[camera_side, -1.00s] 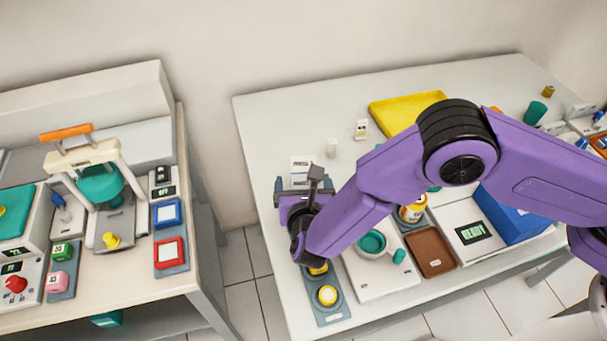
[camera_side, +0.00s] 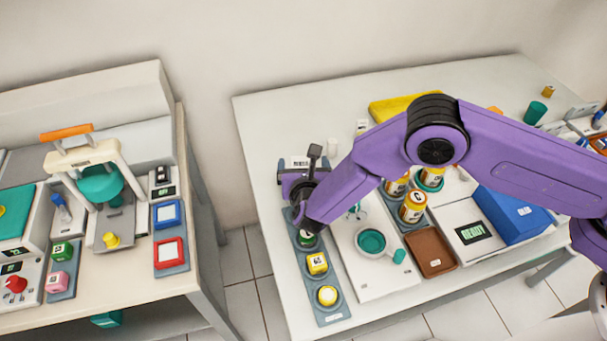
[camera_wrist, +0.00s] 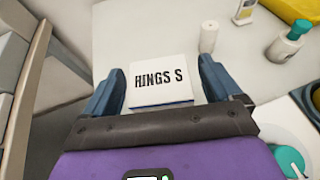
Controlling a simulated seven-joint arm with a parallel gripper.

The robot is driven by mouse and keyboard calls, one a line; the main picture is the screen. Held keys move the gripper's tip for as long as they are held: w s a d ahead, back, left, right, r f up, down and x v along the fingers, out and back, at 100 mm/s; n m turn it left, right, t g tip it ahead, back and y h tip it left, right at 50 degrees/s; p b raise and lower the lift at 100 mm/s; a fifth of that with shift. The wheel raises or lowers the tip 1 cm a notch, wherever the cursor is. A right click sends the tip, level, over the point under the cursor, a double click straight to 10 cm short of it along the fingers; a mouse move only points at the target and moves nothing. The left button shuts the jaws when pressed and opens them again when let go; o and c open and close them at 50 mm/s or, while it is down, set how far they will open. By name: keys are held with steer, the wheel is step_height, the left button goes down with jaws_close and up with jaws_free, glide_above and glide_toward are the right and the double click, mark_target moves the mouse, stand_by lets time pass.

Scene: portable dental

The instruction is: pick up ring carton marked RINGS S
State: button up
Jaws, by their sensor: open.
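The ring carton (camera_wrist: 160,80) is a white box with black RINGS S lettering on top and a blue lower edge in the wrist view. It stands on the white table, between the two blue fingers of my gripper (camera_wrist: 164,88). The fingers are open, with a gap on each side of the carton. In the side view, only the upper part of the carton (camera_side: 299,163) shows behind my gripper (camera_side: 301,180); my wrist hides the rest.
A small white cylinder (camera_wrist: 208,37) stands close to the right of the carton. A pump bottle (camera_wrist: 286,45) and yellow tray (camera_wrist: 300,8) are farther right. A grey holder with several jars (camera_side: 331,306) lies in front. The table's left edge is near.

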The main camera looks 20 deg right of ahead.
steer(key=c, duration=1.1)
steer(key=shift+o, duration=0.2)
steer(key=shift+r, duration=0.15)
